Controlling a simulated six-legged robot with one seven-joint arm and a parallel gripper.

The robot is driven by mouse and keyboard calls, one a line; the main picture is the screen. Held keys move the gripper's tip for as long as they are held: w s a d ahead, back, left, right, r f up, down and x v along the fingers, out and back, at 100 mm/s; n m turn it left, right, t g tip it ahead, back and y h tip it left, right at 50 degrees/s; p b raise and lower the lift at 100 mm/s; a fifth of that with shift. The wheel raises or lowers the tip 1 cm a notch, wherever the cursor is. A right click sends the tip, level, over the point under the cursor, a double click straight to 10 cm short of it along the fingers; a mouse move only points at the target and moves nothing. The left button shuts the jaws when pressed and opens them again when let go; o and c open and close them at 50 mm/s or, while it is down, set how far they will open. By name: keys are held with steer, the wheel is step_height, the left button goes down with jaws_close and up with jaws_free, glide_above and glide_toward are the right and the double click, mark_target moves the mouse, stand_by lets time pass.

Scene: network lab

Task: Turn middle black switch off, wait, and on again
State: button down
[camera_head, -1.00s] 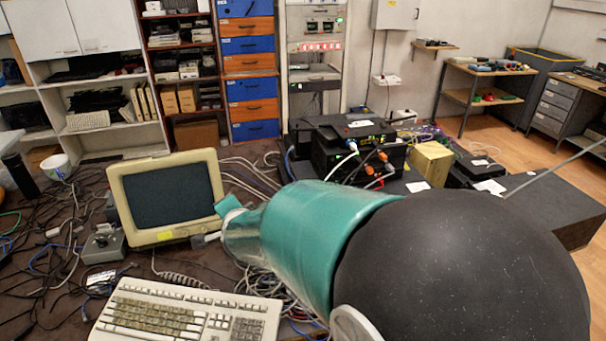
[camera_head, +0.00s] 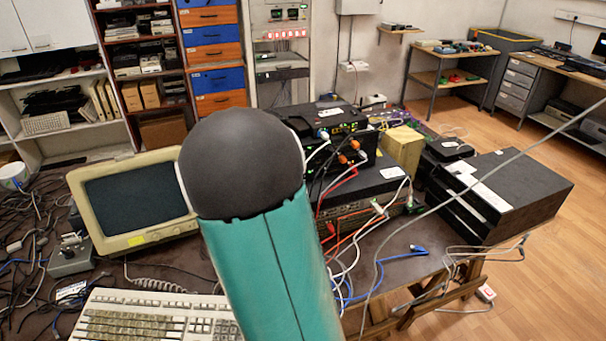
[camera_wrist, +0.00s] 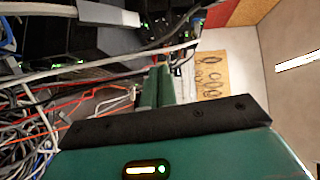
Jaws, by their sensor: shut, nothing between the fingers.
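A stack of black network boxes stands right of centre in the head view. Its top box (camera_head: 348,119) has small lights and a white plug. I cannot tell which one is the middle switch, and no power button is clear. In the wrist view, dark boxes with green lights (camera_wrist: 78,66) are at upper left. My gripper (camera_wrist: 164,70) shows two teal fingers closed together with nothing between them. In the head view my arm hides the gripper and part of the stack.
Red, white and blue cables (camera_head: 377,262) hang in front of the stack. A cream monitor (camera_head: 135,201) and keyboard (camera_head: 150,318) are at left. A yellowish box (camera_head: 404,151) and a large black case (camera_head: 520,195) are at right. Open floor lies beyond the table's right edge.

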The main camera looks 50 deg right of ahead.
steer(key=x, duration=0.9)
steer(key=shift+w+d, duration=0.1)
steer(key=shift+d, duration=0.1)
steer(key=w+d, duration=0.2)
steer(key=w, duration=0.1)
steer(key=shift+f, duration=0.25)
steer(key=shift+w+d, duration=0.25)
steer(key=shift+w, duration=0.1)
steer(key=shift+w+d+f, duration=0.1)
steer(key=shift+w, duration=0.05)
